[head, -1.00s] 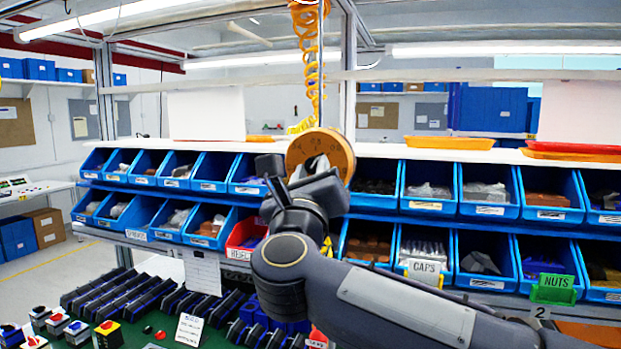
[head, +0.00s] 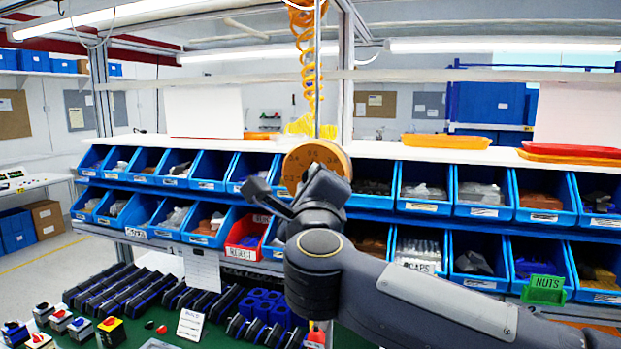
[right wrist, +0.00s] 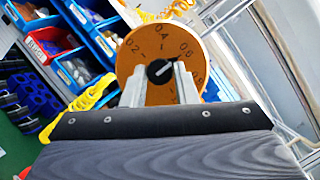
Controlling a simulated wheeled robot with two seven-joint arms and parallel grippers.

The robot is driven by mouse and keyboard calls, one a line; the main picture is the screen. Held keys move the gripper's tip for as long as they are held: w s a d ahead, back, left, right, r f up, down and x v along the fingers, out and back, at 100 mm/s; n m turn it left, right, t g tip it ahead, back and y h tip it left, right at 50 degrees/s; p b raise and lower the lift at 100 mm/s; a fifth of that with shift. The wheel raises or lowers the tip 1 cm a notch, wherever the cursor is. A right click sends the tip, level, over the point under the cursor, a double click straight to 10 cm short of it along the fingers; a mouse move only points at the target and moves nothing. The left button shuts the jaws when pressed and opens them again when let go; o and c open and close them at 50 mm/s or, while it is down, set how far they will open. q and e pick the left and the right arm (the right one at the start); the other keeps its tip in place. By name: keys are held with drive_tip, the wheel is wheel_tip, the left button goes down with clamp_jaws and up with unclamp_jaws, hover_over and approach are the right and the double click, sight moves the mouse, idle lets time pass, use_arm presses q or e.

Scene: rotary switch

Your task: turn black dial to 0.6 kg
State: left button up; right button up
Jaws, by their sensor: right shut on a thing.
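The round orange dial plate (head: 305,160) hangs upright at mid-picture in the head view, partly hidden behind my right gripper (head: 320,180). The right wrist view shows the plate (right wrist: 140,68) face on, with dark numbers 0.2, 0.4, 0.6 and 0.8 around its upper part. The black dial (right wrist: 160,71) is at its centre, and a pale mark on it points up and right, roughly towards 0.6. I cannot tell whether it lines up exactly. My right gripper (right wrist: 160,88) is shut on the black dial, with a finger on either side. My left gripper is out of view.
Two rows of blue bins (head: 430,190) stand behind and beside the dial, with a red bin (head: 245,238) in the lower row. A white shelf (head: 420,152) with orange trays (head: 447,141) runs above. Switch boxes (head: 110,331) stand at the lower left.

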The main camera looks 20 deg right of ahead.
idle(0.3)
drive_tip(key=o, duration=1)
drive_tip(key=b+v, duration=0.3)
drive_tip(key=v, duration=0.5)
